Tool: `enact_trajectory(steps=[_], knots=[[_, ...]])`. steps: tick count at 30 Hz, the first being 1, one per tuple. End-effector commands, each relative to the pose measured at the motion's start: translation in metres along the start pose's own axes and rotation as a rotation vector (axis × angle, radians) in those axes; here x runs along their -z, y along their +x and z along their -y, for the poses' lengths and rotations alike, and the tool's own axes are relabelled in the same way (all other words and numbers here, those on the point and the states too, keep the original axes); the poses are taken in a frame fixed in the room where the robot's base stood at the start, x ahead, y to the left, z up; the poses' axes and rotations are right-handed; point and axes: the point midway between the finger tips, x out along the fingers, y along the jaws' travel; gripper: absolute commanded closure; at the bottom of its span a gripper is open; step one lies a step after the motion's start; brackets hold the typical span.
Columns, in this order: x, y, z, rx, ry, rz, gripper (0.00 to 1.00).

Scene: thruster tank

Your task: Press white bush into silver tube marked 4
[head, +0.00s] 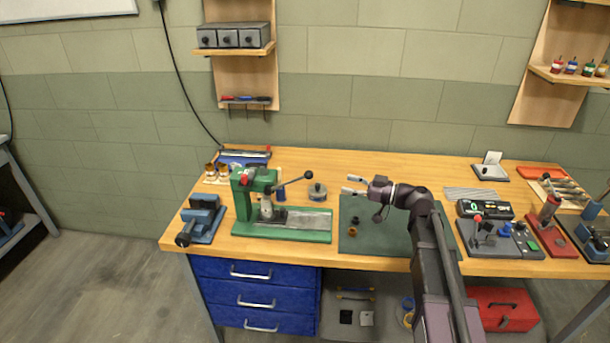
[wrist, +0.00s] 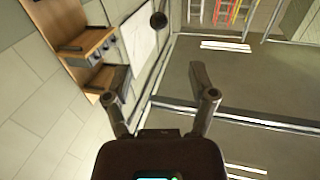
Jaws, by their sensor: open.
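My gripper (head: 351,185) is open and empty, held above the back part of the dark green mat. Its two open fingers also show in the wrist view (wrist: 158,75), with nothing between them. A green arbor press (head: 243,196) with a black-knobbed lever stands left of the mat. A small silver piece (head: 267,212) sits under its ram; I cannot tell whether it is a tube, and no number is readable. No white bush can be made out for sure. A dark ring (head: 355,221) and an orange-brown ring (head: 352,233) lie on the mat.
A blue vise (head: 203,217) stands at the bench's left end. A round grey pot (head: 317,192) stands between press and mat. Small brown-and-white pieces (head: 217,171) stand at the back left. A black device (head: 484,209) and red fixture (head: 550,232) crowd the right. The mat (head: 385,238) is mostly clear.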

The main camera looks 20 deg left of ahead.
Motion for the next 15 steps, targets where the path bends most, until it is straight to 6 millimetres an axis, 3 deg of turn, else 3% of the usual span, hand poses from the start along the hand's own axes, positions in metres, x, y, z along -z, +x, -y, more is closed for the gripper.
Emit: enact_trajectory(steps=[15], knots=[[0.000, 0.072, 0.000, 0.002, 0.000, 0.000, 0.27]])
